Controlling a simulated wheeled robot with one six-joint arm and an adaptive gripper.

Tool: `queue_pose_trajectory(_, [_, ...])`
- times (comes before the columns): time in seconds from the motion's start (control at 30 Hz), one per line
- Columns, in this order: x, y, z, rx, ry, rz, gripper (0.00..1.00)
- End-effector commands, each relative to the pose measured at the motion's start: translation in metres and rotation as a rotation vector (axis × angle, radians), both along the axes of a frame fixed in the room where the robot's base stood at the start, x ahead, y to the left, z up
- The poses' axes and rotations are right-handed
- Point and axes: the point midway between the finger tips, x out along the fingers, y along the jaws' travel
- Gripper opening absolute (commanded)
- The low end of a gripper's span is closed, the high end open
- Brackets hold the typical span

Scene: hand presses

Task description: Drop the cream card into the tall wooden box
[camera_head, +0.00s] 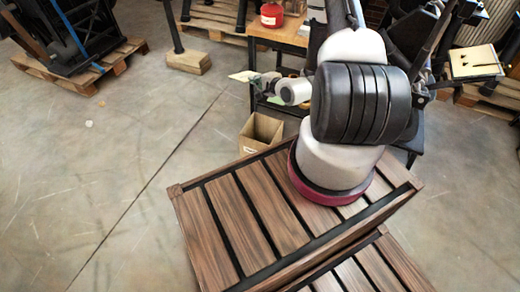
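The cream card (242,76) is a small, flat, pale piece at the left end of my gripper (254,80). My gripper points left and appears closed on the card's right edge, with the card sticking out over the floor. The fingers are small and dark here, so their detail is hard to see. The tall wooden box (251,146) is a tan, open-topped box below my gripper in the picture, behind the slatted surface. Its opening faces up and the part of its inside that shows looks empty. The card is apart from the box.
A slatted dark wood surface (236,205) fills the lower middle. A workbench (278,34) with a red container (272,14) stands behind my arm. A pallet (80,75) with black machinery is at upper left. Open concrete floor lies to the left.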

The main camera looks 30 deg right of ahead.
Motion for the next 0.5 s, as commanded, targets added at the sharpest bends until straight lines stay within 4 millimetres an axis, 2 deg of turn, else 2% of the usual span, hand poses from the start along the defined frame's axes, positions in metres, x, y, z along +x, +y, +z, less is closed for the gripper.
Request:
queue_pose_trajectory(0.03, [-0.005, -0.008, -0.034, 0.004, 0.007, -0.018, 0.0])
queue_pose_trajectory(0.2, [-0.02, -0.032, -0.134, 0.001, 0.005, -0.066, 0.0])
queue_pose_trajectory(0.3, [-0.027, -0.042, -0.185, 0.001, 0.003, -0.084, 0.0])
queue_pose_trajectory(0.4, [-0.028, -0.053, -0.224, 0.0, -0.001, -0.093, 0.0])
queue_pose_trajectory(0.5, [-0.018, -0.066, -0.243, -0.003, -0.003, -0.089, 0.0])
